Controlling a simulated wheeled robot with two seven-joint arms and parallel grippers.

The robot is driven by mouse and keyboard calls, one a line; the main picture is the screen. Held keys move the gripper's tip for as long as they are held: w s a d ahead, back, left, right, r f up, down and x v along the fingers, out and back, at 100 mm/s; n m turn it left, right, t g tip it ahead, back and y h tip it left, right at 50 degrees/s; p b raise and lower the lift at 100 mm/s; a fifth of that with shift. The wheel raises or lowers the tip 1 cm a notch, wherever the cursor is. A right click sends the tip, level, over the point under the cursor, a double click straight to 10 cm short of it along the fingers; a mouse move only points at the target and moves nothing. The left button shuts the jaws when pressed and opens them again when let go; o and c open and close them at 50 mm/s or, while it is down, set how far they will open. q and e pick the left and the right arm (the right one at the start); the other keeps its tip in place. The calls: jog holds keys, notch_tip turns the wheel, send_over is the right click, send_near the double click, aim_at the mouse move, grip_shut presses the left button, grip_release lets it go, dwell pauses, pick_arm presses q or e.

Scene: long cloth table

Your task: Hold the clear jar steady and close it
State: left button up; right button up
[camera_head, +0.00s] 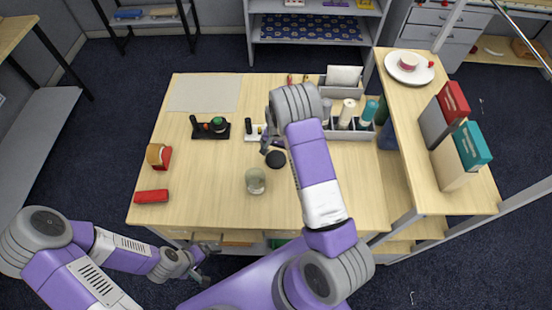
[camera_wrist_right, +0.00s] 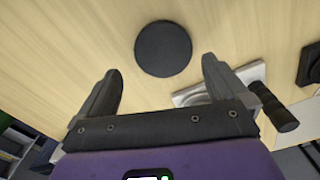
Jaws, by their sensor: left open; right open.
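The clear jar (camera_head: 255,181) stands upright near the front middle of the table, with no lid on it. A round black lid (camera_head: 276,159) lies on the table just behind and to the right of it. The lid also shows in the right wrist view (camera_wrist_right: 163,49), just beyond the fingertips. My right gripper (camera_head: 269,145) is open and empty above the table, close to the lid; my arm partly hides it in the head view. It also shows in the wrist view (camera_wrist_right: 161,66). My left gripper (camera_head: 202,268) is open and empty, low in front of the table's front edge.
A tape dispenser (camera_head: 158,156) and a red stapler (camera_head: 151,196) lie at the left. A bottle organiser (camera_head: 349,133) stands at the back right.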

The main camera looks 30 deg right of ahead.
aim_at(275, 160)
jog(key=shift+w+a+f+p, duration=0.1)
jog(key=shift+f+p, duration=0.1)
jog(key=shift+f, duration=0.7)
jog(key=shift+s+a+f+p, duration=0.1)
jog(key=shift+f+p, duration=0.05)
jog(key=shift+f, duration=0.7)
jog(key=shift+w+a+f+p, duration=0.1)
jog(key=shift+f+p, duration=0.1)
jog(key=shift+f, duration=0.7)
jog(key=shift+c, duration=0.5)
jog(key=c, duration=0.7)
